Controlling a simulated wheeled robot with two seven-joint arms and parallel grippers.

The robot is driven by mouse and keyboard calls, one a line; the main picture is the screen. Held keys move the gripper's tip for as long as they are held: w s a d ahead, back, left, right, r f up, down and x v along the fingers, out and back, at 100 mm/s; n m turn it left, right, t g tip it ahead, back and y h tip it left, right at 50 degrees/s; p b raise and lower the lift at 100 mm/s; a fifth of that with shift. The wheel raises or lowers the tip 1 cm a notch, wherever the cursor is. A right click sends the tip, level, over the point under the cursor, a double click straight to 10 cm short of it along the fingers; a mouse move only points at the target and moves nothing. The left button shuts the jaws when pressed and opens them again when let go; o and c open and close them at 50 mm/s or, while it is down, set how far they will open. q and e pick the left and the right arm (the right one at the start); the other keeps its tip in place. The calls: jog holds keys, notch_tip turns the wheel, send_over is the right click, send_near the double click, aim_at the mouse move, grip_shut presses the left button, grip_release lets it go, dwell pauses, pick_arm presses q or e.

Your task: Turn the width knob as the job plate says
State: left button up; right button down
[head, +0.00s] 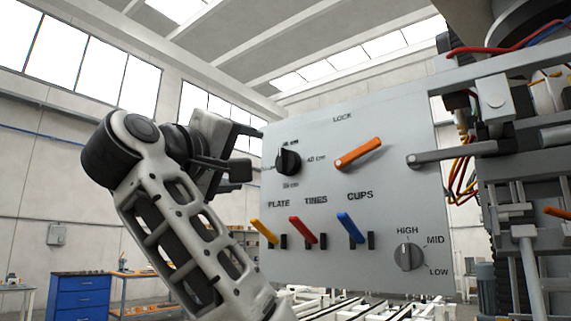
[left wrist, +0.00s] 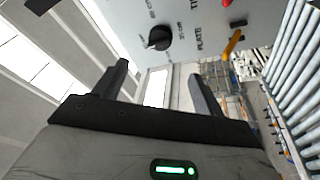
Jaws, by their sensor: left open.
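The black width knob (head: 289,161) sits at the upper left of the grey control panel (head: 340,225). Labels in cm stand above, right of and below it; only "40 cm" on the right reads fairly clearly. I cannot tell its exact setting. My left gripper (head: 248,151) is open and empty at the panel's left edge, left of the knob and apart from it. In the left wrist view the knob (left wrist: 159,37) lies beyond the open fingers (left wrist: 158,71), roughly centred between them. No job plate is readable in these views. My right gripper is not in view.
An orange LOCK lever (head: 358,154) is right of the knob. Below are yellow (head: 263,231), red (head: 302,230) and blue (head: 351,228) levers, and a grey HIGH/MID/LOW knob (head: 409,257). A grey handle (head: 450,154) and machinery stand at the right.

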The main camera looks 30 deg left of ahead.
aim_at(282, 163)
pick_arm(q)
jog(key=p+x, duration=0.5)
jog(key=x, duration=0.9)
jog(key=shift+r, duration=0.15)
jog(key=shift+w, duration=0.35)
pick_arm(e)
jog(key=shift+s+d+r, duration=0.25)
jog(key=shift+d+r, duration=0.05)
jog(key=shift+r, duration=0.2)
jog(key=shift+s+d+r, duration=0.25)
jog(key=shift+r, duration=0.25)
pick_arm(q)
jog(key=shift+c, duration=0.2)
jog(key=c, duration=0.9)
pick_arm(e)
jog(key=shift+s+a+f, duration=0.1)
